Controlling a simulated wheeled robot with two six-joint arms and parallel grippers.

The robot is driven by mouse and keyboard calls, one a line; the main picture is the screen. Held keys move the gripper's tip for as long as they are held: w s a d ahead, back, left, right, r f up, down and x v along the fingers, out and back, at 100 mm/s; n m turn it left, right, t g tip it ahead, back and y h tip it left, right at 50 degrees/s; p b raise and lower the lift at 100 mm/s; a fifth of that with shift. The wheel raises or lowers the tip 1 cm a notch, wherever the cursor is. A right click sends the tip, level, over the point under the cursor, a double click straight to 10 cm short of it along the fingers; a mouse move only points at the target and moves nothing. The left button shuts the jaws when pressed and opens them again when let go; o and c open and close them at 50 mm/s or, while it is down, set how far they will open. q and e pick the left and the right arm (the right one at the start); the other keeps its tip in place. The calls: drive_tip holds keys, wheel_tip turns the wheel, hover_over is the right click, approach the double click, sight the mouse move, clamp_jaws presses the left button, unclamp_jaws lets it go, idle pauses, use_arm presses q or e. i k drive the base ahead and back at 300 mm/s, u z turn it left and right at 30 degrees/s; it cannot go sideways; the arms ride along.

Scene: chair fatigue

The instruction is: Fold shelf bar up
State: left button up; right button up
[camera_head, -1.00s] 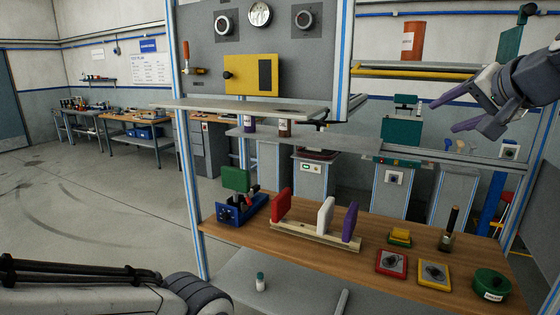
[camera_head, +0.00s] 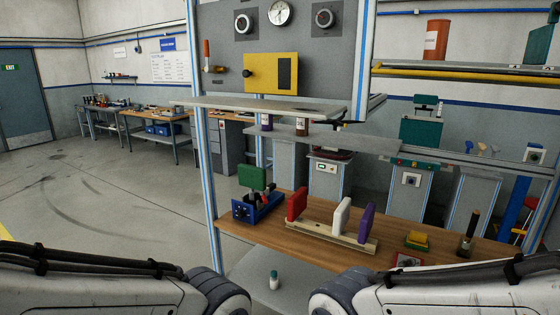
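A flat grey shelf bar (camera_head: 270,109) sticks out level below the upright grey panel (camera_head: 345,78) of the workstation. A dark fitting with a yellow part (camera_head: 340,124) sits under its right end. My left and right arm links show at the lower left and lower right corners. Both grippers are outside the picture, so their state is hidden. Nothing of mine touches the shelf bar.
The panel carries gauges and a yellow plate (camera_head: 270,74). Blue-striped posts frame the station. The wooden bench (camera_head: 300,234) below holds a blue vise (camera_head: 257,207), a rack with red, white and purple blocks (camera_head: 340,216), and a yellow block (camera_head: 417,240). Open floor lies left.

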sight(376, 70)
drive_tip(key=z, duration=0.4)
drive_tip(key=k, duration=0.35)
drive_tip(key=z, duration=0.4)
drive_tip(key=i, duration=0.85)
drive_tip(key=u, duration=0.35)
